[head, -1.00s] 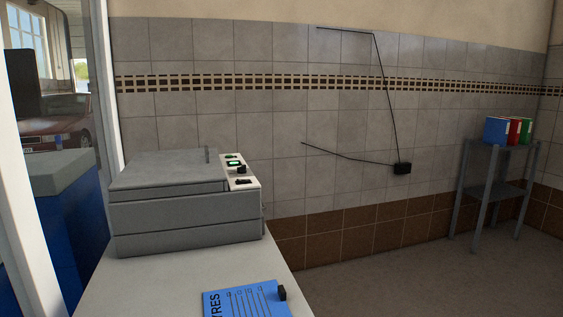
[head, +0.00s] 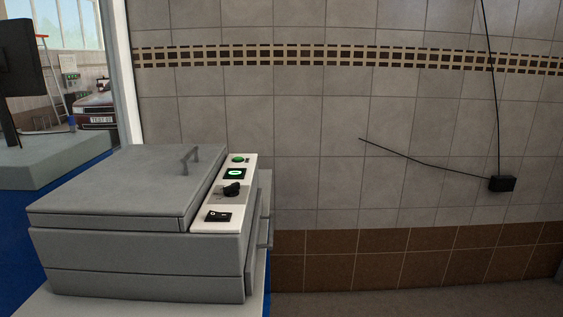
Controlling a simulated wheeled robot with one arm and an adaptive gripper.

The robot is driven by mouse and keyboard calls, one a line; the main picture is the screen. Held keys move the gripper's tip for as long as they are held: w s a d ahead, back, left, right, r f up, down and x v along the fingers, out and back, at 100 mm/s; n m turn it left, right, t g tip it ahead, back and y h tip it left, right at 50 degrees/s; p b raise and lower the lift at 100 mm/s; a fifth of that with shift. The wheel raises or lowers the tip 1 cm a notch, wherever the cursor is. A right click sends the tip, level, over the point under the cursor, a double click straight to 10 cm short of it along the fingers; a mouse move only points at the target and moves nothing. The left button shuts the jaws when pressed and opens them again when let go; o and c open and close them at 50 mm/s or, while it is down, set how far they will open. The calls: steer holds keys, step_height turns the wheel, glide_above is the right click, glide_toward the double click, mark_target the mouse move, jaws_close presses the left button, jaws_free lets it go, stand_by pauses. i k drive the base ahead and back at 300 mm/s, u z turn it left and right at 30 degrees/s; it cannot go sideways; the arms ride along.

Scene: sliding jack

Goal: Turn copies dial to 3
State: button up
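A grey copier (head: 135,235) with a flat lid and lid handle (head: 190,158) stands on a white-topped table at the lower left. A white control strip (head: 211,225) runs along the right of its top. On the strip, the black copies dial (head: 232,189) sits between a green-lit display (head: 235,174) and a black rocker switch (head: 217,216). A green button (head: 238,159) is at the far end. The dial's setting and markings are too small to read. My gripper is not in view.
A tray or drawer with a handle (head: 266,228) juts from the copier's right side. A tiled wall (head: 400,110) is behind, with a black box and cable (head: 501,184). A blue counter with a grey top (head: 50,158) and monitor (head: 18,75) stands left. Floor to the right is clear.

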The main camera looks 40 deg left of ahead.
mark_target(231, 190)
steer(key=i, duration=2.85)
steer(key=u, duration=4.45)
steer(key=i, duration=1)
steer(key=z, duration=0.05)
